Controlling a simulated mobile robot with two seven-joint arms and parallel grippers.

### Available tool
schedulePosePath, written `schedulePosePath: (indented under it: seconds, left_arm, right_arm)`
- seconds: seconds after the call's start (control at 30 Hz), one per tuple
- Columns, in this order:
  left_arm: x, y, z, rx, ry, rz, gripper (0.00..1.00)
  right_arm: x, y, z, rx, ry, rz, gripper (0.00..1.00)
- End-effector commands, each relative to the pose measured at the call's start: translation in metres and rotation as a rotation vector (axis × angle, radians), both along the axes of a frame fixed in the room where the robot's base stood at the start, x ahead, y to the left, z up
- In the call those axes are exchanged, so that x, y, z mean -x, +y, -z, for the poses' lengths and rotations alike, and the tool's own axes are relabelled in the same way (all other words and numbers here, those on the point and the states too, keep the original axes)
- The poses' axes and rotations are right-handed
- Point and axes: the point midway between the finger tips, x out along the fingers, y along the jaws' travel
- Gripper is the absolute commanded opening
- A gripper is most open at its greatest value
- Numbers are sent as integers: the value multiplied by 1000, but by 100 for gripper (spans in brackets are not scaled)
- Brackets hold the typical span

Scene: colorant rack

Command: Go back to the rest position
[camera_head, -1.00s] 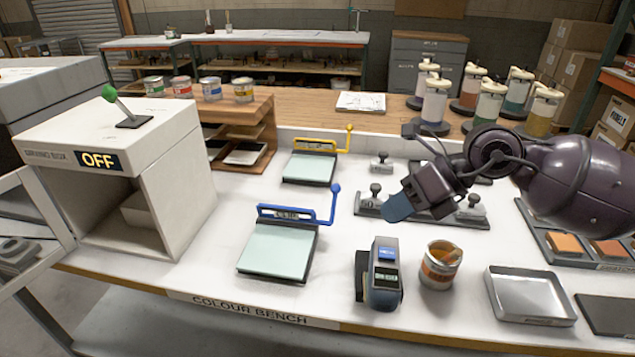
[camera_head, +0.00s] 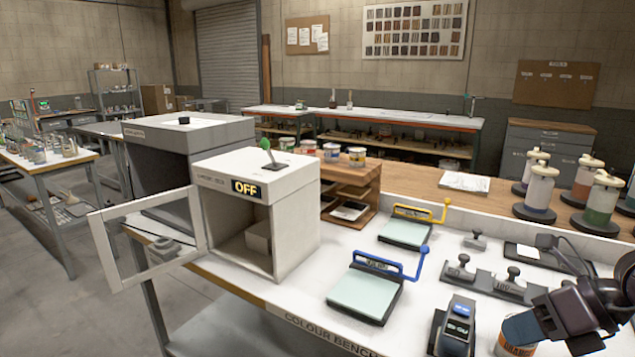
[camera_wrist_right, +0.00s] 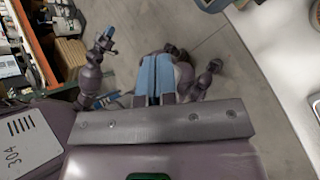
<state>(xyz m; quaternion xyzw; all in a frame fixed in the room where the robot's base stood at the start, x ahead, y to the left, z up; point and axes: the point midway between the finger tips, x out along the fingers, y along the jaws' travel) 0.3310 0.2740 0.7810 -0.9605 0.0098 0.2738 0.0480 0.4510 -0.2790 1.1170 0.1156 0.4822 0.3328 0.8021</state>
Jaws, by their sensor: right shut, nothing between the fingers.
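My right gripper (camera_head: 520,328) shows at the lower right of the head view, dark with blue fingertips, above the bench's front part. In the right wrist view its two blue fingers (camera_wrist_right: 155,80) are pressed together with nothing between them, over grey floor. In the head view the gripper overlaps a can with an orange label (camera_head: 508,347); I cannot tell a touch. My left gripper is not in the head view. Purple arm parts of mine with blue tips (camera_wrist_right: 106,42) show at the left of the right wrist view, too small to read their jaw state.
The white colour bench holds a white box marked OFF (camera_head: 296,235) with its door (camera_head: 100,240) swung open, a blue-handled press (camera_head: 366,292), a yellow-handled press (camera_head: 405,231), a dark handheld device (camera_head: 456,328) and a weight rack (camera_head: 490,284). Colorant dispensers (camera_head: 541,190) stand at the back right.

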Motion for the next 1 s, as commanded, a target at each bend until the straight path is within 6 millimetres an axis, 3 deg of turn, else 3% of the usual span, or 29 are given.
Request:
schedulePosePath:
  seconds: [0.07, 0.37, 0.53, 0.67, 0.87, 1.0]
  left_arm:
    - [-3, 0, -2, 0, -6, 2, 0]
    - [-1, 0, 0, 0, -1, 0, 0]
    - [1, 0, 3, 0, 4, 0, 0]
    - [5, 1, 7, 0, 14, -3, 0]
    - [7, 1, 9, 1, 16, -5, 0]
    - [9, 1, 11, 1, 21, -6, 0]
  right_arm:
    - [1, 2, 2, -17, 6, 1, 0]
    - [8, 33, 23, -464, 123, 86, 0]
    - [6, 40, 37, -796, 209, 229, 0]
    - [1, 33, 57, -1090, 289, 425, 0]
    - [1, 5, 115, -1474, 427, 833, 0]
    - [17, -15, 176, -1678, 544, 1177, 0]
